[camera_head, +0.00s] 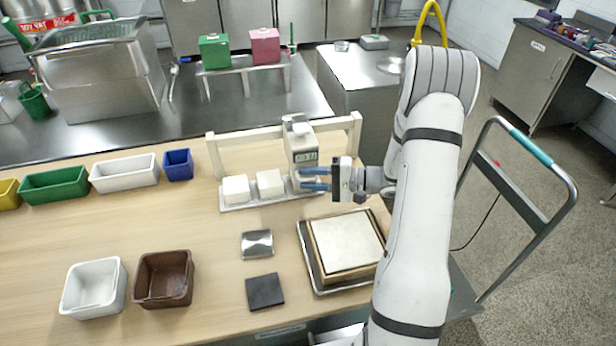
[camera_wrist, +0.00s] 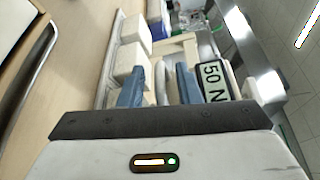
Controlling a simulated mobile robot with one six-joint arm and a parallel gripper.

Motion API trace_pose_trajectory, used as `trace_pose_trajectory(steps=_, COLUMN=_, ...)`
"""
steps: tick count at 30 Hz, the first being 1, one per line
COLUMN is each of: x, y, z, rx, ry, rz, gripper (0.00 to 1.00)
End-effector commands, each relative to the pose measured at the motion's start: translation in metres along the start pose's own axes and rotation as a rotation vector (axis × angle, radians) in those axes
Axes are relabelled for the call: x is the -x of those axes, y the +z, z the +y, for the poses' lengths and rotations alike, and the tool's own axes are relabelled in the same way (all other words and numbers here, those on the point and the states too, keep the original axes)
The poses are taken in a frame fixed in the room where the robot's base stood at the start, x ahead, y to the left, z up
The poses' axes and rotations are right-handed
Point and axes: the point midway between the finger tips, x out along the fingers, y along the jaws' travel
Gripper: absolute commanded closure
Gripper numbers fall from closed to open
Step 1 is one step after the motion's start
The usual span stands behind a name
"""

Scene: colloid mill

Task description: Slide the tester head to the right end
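The tester head (camera_head: 301,150) is a white-grey unit with a small display. It sits on a cream rail (camera_head: 250,139) carried by two posts, a little right of the rail's middle, with bare rail to its right. My gripper (camera_head: 314,179) has blue fingers and reaches in from the right at the head's lower part. In the wrist view the two fingers (camera_wrist: 158,86) stand apart, with a narrow pale piece between them. Whether they touch it I cannot tell. The head's "50 N" label (camera_wrist: 214,80) shows just right of the fingers.
White blocks (camera_head: 270,184) stand on a pale tray (camera_head: 225,208) below the rail. A framed plate (camera_head: 345,241) lies in front, near my arm. A metal piece (camera_head: 257,244), a black pad (camera_head: 265,291) and bins (camera_head: 165,278) are on the table. The right post (camera_head: 356,135) bounds the rail.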

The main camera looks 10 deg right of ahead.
Motion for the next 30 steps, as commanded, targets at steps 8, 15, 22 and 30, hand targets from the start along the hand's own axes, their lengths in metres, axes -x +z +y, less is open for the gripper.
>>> trace_pose_trajectory(steps=8, x=-0.0048, y=0.0003, z=0.0003, rx=0.0, ry=0.0, rz=-0.001, gripper=0.69)
trace_pose_trajectory(steps=15, x=-0.0049, y=0.0004, z=0.0003, rx=0.0, ry=0.001, rz=-0.001, gripper=0.85)
trace_pose_trajectory(steps=22, x=-0.0051, y=0.0007, z=0.0014, rx=-0.002, ry=0.003, rz=-0.002, gripper=1.0)
trace_pose_trajectory(steps=30, x=-0.0054, y=0.0013, z=0.0032, rx=-0.005, ry=0.006, rz=-0.003, gripper=1.0)
